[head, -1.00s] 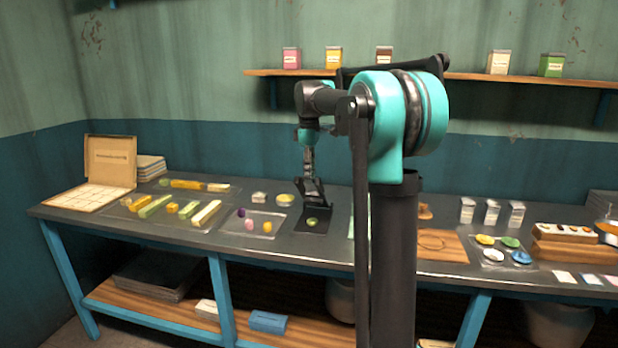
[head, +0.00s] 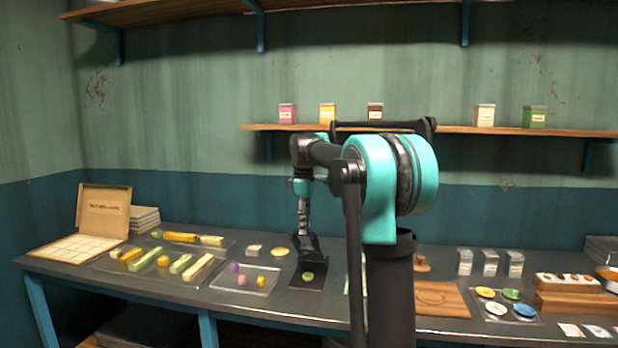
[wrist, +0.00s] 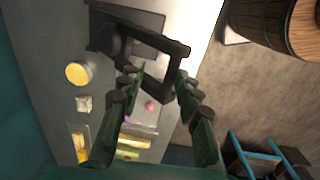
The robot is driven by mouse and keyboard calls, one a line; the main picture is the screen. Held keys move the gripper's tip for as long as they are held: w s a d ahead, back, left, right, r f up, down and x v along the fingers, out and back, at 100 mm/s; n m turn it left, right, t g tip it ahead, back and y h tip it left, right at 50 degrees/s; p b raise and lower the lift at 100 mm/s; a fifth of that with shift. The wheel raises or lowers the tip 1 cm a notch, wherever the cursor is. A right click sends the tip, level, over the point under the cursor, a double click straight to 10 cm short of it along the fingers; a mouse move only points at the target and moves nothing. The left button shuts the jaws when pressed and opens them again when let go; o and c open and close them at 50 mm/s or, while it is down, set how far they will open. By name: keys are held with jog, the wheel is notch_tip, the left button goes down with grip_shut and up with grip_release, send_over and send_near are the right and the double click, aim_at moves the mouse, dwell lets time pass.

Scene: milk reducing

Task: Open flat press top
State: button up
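The flat press (head: 299,281) is black and stands on the dark table. A small round green piece (head: 308,275) lies on its base. Its black frame-shaped top (head: 316,243) appears tilted up from the base; the exact angle is hard to tell. In the wrist view the press top (wrist: 179,50) shows as an open frame, with the press base (wrist: 140,18) beyond it. My gripper (head: 303,232) is right above the press top. In the wrist view my gripper (wrist: 157,76) has its fingers apart, with part of the frame between them. Contact cannot be told.
Left of the press are a clear tray (head: 222,283) with small coloured pieces and a larger tray (head: 150,277) of yellow and green bars. A wooden board (head: 455,297) and a tray of coloured discs (head: 495,311) are to the right. A shelf (head: 450,130) runs behind.

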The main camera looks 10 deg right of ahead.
jog(key=w+d+r, duration=0.1)
jog(key=w+r, duration=0.2)
jog(key=r, duration=0.5)
jog(key=w+d+r, duration=0.2)
jog(key=w+r, duration=0.2)
jog(key=r, duration=0.3)
jog(key=shift+r, duration=0.35)
dwell(1.1)
jog(key=shift+w, duration=0.1)
